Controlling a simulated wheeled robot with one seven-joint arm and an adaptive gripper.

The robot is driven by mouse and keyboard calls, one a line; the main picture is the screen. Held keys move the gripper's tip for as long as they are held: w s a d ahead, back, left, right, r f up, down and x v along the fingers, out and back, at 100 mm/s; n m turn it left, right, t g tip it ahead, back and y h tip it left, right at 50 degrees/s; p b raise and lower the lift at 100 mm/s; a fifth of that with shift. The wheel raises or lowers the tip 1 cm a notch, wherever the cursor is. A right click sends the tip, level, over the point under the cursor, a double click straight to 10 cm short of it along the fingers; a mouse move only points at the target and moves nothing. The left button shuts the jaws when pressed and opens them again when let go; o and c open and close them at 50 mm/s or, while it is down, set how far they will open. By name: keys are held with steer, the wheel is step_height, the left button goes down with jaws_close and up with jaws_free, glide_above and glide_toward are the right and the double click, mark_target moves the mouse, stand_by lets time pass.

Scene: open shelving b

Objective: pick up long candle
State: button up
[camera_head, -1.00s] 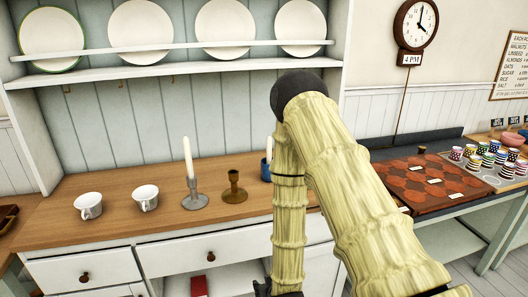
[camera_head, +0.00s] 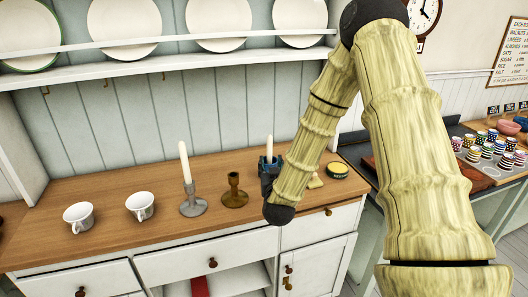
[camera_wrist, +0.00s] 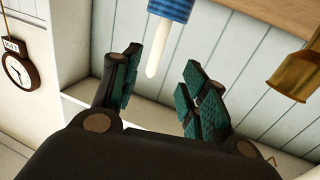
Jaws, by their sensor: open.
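A tall white candle (camera_head: 185,163) stands upright in a grey holder (camera_head: 193,206) on the wooden counter. A second white candle (camera_head: 269,148), with less of it showing, stands behind my gripper (camera_head: 270,166). In the wrist view, which is upside down, this second candle (camera_wrist: 157,50) stands in a blue patterned holder (camera_wrist: 172,9). My gripper (camera_wrist: 162,62) is open and empty, its dark green-padded fingers on either side of that candle's tip in the picture. I cannot tell the exact depth gap. In the head view my gripper mostly hides the blue holder.
An empty brass holder (camera_head: 235,193) stands between the two candles; it also shows in the wrist view (camera_wrist: 297,75). Two white cups (camera_head: 78,216) are at the left. A round tin (camera_head: 337,171) lies to the right. A plate shelf (camera_head: 100,70) runs above the counter.

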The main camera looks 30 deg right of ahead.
mark_target(270, 147)
steer(key=shift+h, duration=0.3)
steer(key=x, duration=0.2)
steer(key=p+x, duration=0.1)
steer(key=x, duration=0.1)
steer(key=r+x, duration=0.1)
steer(key=x, duration=0.1)
steer(key=shift+w+d+r+p, duration=0.1)
steer(key=shift+w+d+p, duration=0.05)
steer(key=shift+w+p, duration=0.2)
steer(key=shift+w+d+r+p, duration=0.15)
steer(key=shift+w+d+p, duration=0.2)
steer(key=shift+w+p, duration=0.1)
steer(key=shift+f+p+x, duration=0.2)
steer(key=shift+p+x, duration=0.6)
steer(key=shift+x, duration=1.2)
steer(key=shift+c, duration=0.2)
jaws_close()
